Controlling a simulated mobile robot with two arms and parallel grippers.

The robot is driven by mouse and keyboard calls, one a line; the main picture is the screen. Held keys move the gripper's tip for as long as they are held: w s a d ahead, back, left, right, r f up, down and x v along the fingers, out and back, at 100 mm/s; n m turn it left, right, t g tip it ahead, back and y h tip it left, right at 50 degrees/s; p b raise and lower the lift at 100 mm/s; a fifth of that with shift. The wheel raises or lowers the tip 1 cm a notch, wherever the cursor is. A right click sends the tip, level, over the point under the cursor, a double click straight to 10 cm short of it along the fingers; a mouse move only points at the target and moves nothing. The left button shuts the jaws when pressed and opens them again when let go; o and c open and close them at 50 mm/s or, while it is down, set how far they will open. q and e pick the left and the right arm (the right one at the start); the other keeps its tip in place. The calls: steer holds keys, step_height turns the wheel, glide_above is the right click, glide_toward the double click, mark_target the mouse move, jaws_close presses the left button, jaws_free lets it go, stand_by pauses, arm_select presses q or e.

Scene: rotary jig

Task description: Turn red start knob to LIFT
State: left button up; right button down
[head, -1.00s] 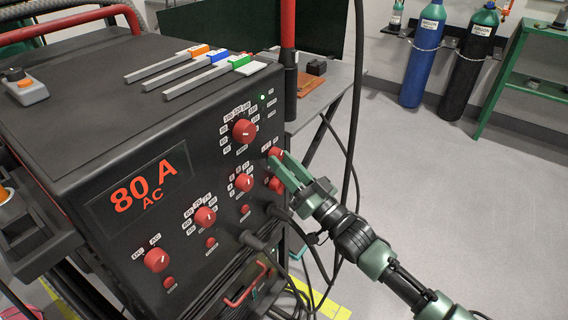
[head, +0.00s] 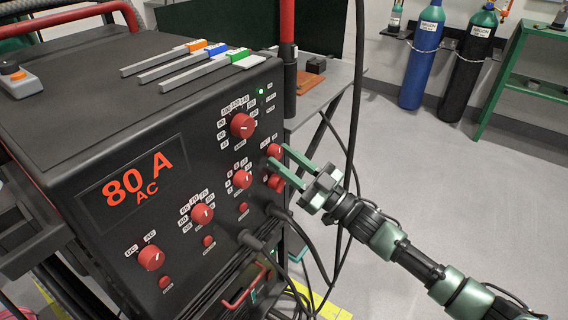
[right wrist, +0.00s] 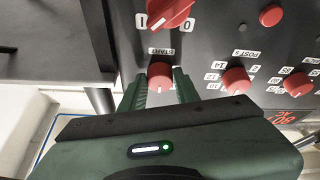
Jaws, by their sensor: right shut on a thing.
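The red start knob (head: 274,151) is on the right edge of the black welder's front panel in the head view. It also shows below the word START in the right wrist view (right wrist: 160,73). My right gripper (head: 278,157) is shut on this knob, with one green finger on each side of it. In the right wrist view, the fingers (right wrist: 160,84) flank the knob. I cannot read where its pointer stands, and its LIFT mark is not legible. My left gripper is not in view.
Another red knob (head: 276,183) sits just below the start knob; the right wrist view shows it marked 1 and 0 (right wrist: 170,12). More red knobs, such as the large one (head: 242,125), are close on the left. Black cables (head: 352,110) hang right of the panel.

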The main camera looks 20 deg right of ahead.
steer(key=n+g, duration=0.1)
steer(key=n, duration=0.1)
steer(key=n+g+y, duration=0.1)
steer(key=n, duration=0.2)
steer(key=shift+w+d+y, duration=0.15)
steer(key=shift+d+y, duration=0.05)
steer(key=shift+y, duration=0.1)
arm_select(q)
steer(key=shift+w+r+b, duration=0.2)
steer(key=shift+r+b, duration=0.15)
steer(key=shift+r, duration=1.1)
arm_select(e)
steer(key=shift+n+g+y, duration=0.4)
steer(key=shift+n+g, duration=0.4)
steer(key=shift+n, duration=0.9)
steer(key=shift+r, duration=0.1)
steer(key=c, duration=1)
jaws_free()
steer(key=shift+c, duration=0.2)
steer(key=shift+d, duration=0.15)
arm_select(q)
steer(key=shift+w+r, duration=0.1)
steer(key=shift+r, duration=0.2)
arm_select(e)
steer(key=v, duration=0.7)
steer(key=shift+d+n, duration=0.25)
steer(key=shift+n, duration=0.05)
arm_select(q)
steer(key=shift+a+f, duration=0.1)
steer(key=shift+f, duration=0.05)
